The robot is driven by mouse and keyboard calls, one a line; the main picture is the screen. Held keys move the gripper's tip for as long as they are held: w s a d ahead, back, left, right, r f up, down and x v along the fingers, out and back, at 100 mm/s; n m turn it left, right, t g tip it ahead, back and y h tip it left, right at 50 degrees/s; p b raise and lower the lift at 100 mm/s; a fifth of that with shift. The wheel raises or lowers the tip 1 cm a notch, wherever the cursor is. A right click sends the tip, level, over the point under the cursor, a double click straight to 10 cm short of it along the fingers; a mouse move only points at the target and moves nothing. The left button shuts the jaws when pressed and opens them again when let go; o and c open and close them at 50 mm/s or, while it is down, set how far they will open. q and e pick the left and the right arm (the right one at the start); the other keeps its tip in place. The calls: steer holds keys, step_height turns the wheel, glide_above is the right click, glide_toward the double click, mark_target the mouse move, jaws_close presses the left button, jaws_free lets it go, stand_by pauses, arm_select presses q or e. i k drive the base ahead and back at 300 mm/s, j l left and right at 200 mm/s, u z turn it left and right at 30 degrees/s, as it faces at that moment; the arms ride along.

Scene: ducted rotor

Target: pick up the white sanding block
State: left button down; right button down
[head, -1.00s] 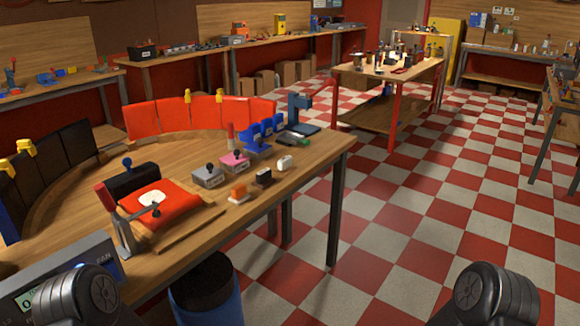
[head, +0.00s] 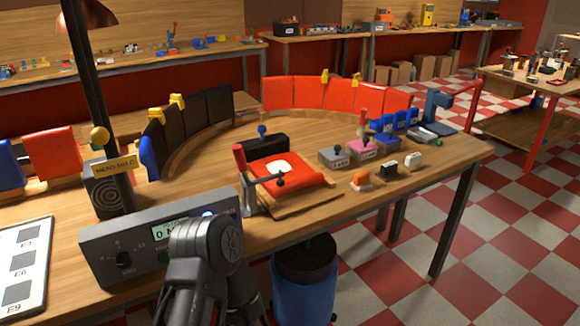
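The white sanding block (head: 413,161) is a small, pale block near the right front edge of the curved wooden workbench (head: 440,165). It sits at the right end of a short row, beside a black block (head: 388,170) and an orange block (head: 361,181). It stands clear of them, and nothing covers it. A dark link of my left arm shows at the bottom, in front of the bench, but its gripper does not show. My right arm and gripper are out of view.
Behind the blocks stand a grey box (head: 334,158) and a pink box (head: 362,149) with knobs. A red pad in a clamp fixture (head: 283,175) lies to the left. A grey control box (head: 130,240) stands at the bench's front. A blue bin (head: 305,290) is below. Checkered floor is open at right.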

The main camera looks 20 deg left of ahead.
mark_target(412, 164)
steer(key=i+l, duration=0.2)
steer(key=l, duration=0.15)
steer(key=i+l+u, duration=0.1)
steer(key=i+l, duration=0.15)
steer(key=l, duration=0.15)
steer(key=i+l+u, duration=0.1)
steer(key=l, duration=0.3)
steer(key=i+l, duration=0.3)
steer(key=i+l+u, duration=0.1)
steer(key=l, duration=0.4)
steer(key=i+l, duration=0.3)
steer(key=i+l+u, duration=0.1)
steer(key=l, duration=0.45)
steer(key=i+l+u, duration=0.1)
steer(key=i+l, duration=0.15)
steer(key=l, duration=0.15)
